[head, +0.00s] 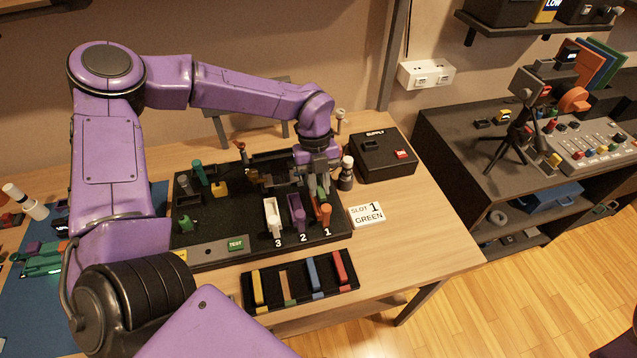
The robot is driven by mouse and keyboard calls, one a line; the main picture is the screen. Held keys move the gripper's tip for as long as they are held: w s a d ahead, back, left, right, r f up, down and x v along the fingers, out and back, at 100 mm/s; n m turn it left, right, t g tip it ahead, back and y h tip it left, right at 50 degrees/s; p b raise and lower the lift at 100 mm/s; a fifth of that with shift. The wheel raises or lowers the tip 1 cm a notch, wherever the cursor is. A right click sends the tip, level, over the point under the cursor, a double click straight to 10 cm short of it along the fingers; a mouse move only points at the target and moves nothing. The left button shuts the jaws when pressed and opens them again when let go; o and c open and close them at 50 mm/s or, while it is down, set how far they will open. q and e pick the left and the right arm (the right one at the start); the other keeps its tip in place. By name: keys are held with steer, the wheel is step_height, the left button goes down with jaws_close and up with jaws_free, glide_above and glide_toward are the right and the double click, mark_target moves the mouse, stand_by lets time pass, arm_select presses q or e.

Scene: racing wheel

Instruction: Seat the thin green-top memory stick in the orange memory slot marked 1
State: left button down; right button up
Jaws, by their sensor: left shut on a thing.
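The black board (212,232) lies on the wooden table with three slots at its right: white marked 3 (272,217), purple marked 2 (297,214) and orange marked 1 (323,212). My left gripper (317,180) points down just behind the orange and purple slots, shut on the green-top memory stick (321,190). Only a small green part of the stick shows; its lower end is hidden, so I cannot tell whether it touches the orange slot. A white card (367,215) right of the board reads "SLOT 1 GREEN". My right gripper is not in view.
A black tray (299,298) in front of the board holds several sticks with yellow, brown, blue and red tops. A black supply box (383,158) stands behind right, and a dark post with a white top (346,173) stands close beside my gripper. The table's right front is clear.

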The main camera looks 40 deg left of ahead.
arm_select(q)
steer(key=shift+f+b, duration=1)
steer(key=shift+f, duration=0.4)
stand_by(0.4)
steer(key=c, duration=0.9)
jaws_free()
steer(key=shift+c, duration=0.2)
steer(key=b+v, duration=0.1)
steer(key=v, duration=0.9)
steer(key=shift+w+a+r+b, duration=0.1)
steer(key=shift+r+b, duration=0.2)
steer(key=shift+b, duration=0.05)
